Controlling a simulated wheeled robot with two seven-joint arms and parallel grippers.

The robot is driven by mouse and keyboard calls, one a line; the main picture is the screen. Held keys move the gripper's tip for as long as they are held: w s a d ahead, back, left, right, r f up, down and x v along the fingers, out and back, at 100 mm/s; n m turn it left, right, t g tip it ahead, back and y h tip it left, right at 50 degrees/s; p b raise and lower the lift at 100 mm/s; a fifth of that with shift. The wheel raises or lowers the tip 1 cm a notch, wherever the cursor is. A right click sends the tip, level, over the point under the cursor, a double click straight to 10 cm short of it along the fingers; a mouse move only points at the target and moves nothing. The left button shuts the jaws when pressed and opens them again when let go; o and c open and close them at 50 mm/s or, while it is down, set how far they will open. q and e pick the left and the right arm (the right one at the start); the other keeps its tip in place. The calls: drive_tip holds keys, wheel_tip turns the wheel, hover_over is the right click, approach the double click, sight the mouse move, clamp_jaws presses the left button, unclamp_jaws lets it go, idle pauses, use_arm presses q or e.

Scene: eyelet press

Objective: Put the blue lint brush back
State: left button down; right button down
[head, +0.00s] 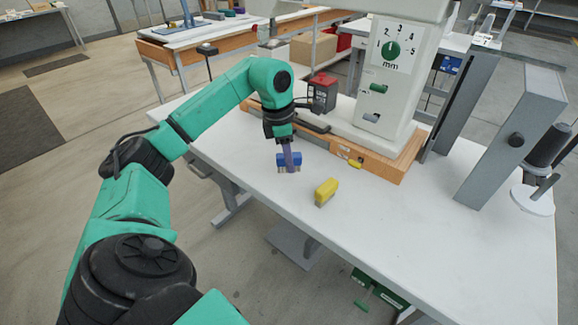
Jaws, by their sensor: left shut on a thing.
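The blue lint brush (296,158) is a small blue block with pale bristles on its underside. My left gripper (288,160) points down and is shut on it, with a finger covering the middle of the block. The brush is over the white table, left of the yellow block; I cannot tell whether its bristles touch the top. My right gripper is not in view.
A yellow block (326,191) lies on the white table (400,240). The eyelet press (380,105) stands behind on a wooden base (385,160), with a red and black box (323,92) beside it. A grey frame (515,140) and a spool (545,150) stand right. The front tabletop is clear.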

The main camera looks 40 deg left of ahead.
sight(282, 155)
use_arm(q)
drive_tip(key=shift+f, duration=1.25)
drive_tip(key=c, duration=0.6)
unclamp_jaws()
drive_tip(key=shift+f, duration=0.1)
drive_tip(key=r, duration=0.4)
drive_tip(key=s+a+r+p, duration=0.1)
drive_tip(key=r, duration=0.7)
drive_tip(key=shift+s+a+r+p, duration=0.1)
drive_tip(key=shift+s+a+p, duration=0.05)
drive_tip(key=shift+p, duration=0.2)
